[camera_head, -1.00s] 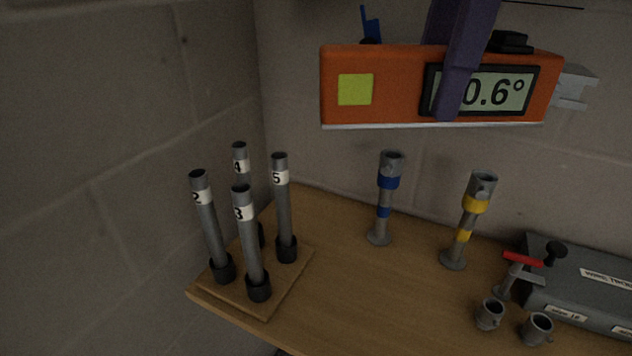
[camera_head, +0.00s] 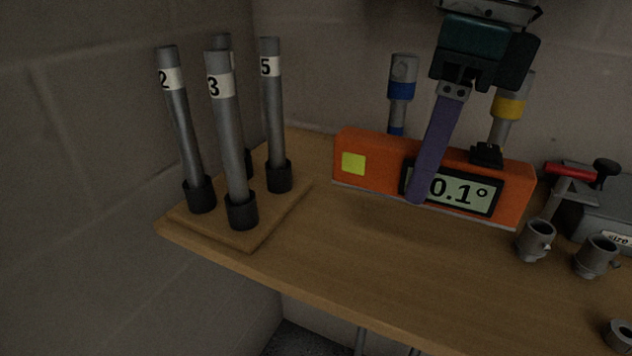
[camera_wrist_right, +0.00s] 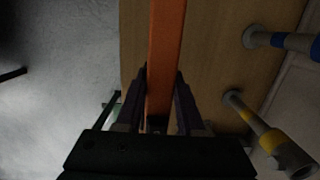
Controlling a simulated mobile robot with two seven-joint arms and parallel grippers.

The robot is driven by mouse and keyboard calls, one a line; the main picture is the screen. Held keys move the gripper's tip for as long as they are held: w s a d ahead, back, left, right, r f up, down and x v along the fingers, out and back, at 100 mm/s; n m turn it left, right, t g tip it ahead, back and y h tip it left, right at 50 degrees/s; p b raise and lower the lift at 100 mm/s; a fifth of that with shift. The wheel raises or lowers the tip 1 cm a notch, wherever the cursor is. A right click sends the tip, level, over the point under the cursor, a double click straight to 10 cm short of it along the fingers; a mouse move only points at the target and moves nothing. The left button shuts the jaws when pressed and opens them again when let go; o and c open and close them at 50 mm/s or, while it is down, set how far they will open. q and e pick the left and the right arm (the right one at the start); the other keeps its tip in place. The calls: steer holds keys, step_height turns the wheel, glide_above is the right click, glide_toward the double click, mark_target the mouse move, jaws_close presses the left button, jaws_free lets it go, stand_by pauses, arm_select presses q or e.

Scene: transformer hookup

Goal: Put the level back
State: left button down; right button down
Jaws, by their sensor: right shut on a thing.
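The orange level (camera_head: 384,165) is in the head view, with a yellow-green square on its left and a display reading 0.1°. It is roughly horizontal, low over or on the wooden shelf; I cannot tell whether it touches. My right gripper (camera_head: 420,198) comes down from above, a purple finger across the level's front face. In the right wrist view the level (camera_wrist_right: 166,60) is a narrow orange bar between the two purple fingers, which are shut on it. My left gripper is not in view.
A board (camera_head: 245,236) with several numbered grey tubes stands left on the shelf (camera_head: 330,250). Blue-banded (camera_head: 402,80) and yellow-banded (camera_head: 509,106) posts stand behind the level. Small grey cups (camera_head: 535,240) and a grey box (camera_head: 602,208) are at right. The shelf in front of the level is clear.

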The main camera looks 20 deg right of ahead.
glide_above(399, 261)
steer(key=f, duration=0.5)
steer(key=shift+s+d+b, duration=0.15)
steer(key=shift+s+b, duration=0.05)
steer(key=shift+b, duration=0.1)
step_height(399, 261, down, 4)
steer(key=shift+r+b, duration=0.15)
steer(key=shift+b, duration=0.25)
steer(key=shift+f, duration=0.2)
steer(key=shift+f, duration=0.2)
steer(key=c, duration=0.5)
jaws_free()
steer(key=shift+r, duration=0.1)
